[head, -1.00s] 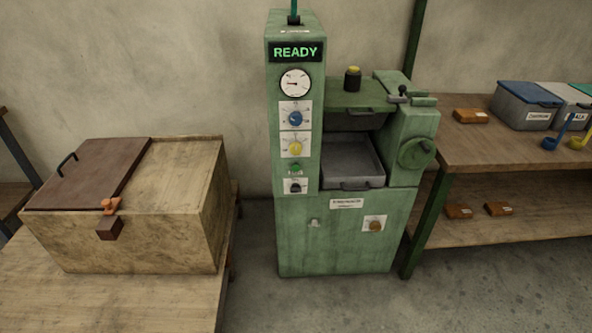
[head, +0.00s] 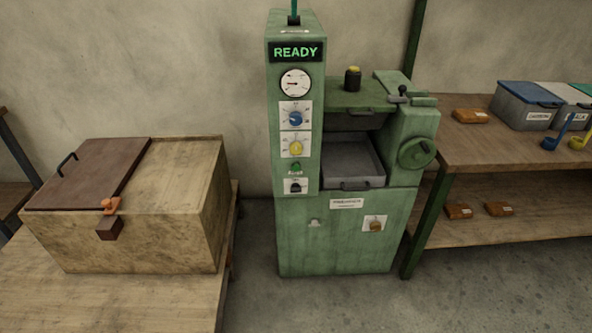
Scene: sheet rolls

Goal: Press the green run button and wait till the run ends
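The green machine (head: 345,235) stands against the wall in the middle of the head view. Its display (head: 295,52) reads READY in green letters. A blue knob (head: 295,118) and a round gauge (head: 295,83) sit higher on the column. Nothing touches the button. Neither of my grippers is in view.
A wooden box (head: 150,230) with a brown lid (head: 90,175) stands on a table at the left. A shelf bench (head: 500,155) at the right holds bins (head: 527,105), scoops and several brown blocks. The floor (head: 250,250) before the machine is clear.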

